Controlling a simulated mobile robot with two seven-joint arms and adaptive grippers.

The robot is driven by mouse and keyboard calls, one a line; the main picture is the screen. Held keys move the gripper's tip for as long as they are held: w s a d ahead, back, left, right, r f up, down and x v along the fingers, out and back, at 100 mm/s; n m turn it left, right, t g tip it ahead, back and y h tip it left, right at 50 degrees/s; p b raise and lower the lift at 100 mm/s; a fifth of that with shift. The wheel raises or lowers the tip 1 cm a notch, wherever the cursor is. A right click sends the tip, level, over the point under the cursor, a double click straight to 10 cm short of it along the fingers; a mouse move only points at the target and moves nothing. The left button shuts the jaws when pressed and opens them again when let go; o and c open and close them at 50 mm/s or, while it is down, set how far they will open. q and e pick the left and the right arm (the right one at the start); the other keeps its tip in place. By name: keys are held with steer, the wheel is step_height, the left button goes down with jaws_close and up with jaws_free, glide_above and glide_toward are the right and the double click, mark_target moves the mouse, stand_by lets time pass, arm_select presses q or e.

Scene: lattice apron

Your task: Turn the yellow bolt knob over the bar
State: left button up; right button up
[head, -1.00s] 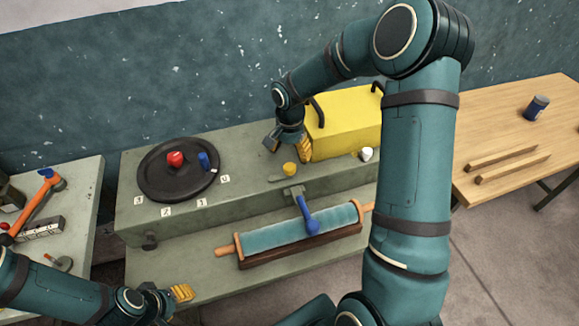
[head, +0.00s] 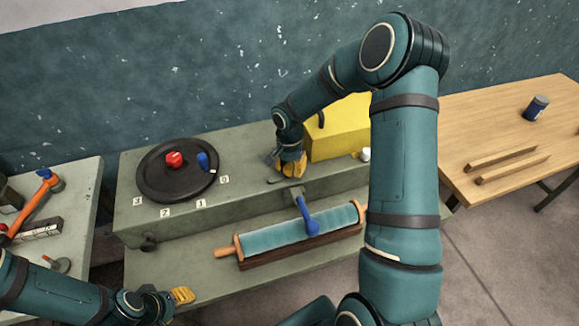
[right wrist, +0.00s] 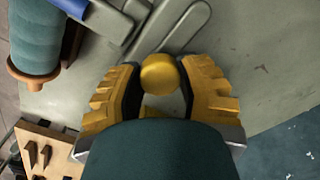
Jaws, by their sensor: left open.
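The yellow bolt knob (right wrist: 160,74) shows in the right wrist view as a round yellow cap between my right gripper's two fingers. Flat grey bar pieces (right wrist: 187,27) lie just beyond it on the grey bench. My right gripper (head: 289,170) is down at the knob in the head view and largely hides it there. In the right wrist view its fingers (right wrist: 160,88) are on both sides of the knob, very close to it; whether they touch is unclear. My left gripper (head: 182,295) is open and empty at the lower left, away from the knob.
A blue-handled lever (head: 306,218) and a teal roller (head: 270,238) are in front of the knob. A yellow box (head: 340,130) stands behind and right, with a white knob (head: 365,154) nearby. A black turntable (head: 160,190) is left. The bench between turntable and knob is clear.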

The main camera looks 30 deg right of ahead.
steer(key=shift+n, duration=0.4)
jaws_close()
steer(key=n, duration=0.2)
steer(key=shift+n, duration=0.4)
steer(key=n, duration=0.4)
steer(key=shift+b, duration=0.3)
steer(key=n, duration=0.5)
steer(key=n+p, duration=0.1)
steer(key=n, duration=0.3)
steer(key=shift+n, duration=0.4)
steer(key=o, duration=1.2)
jaws_free()
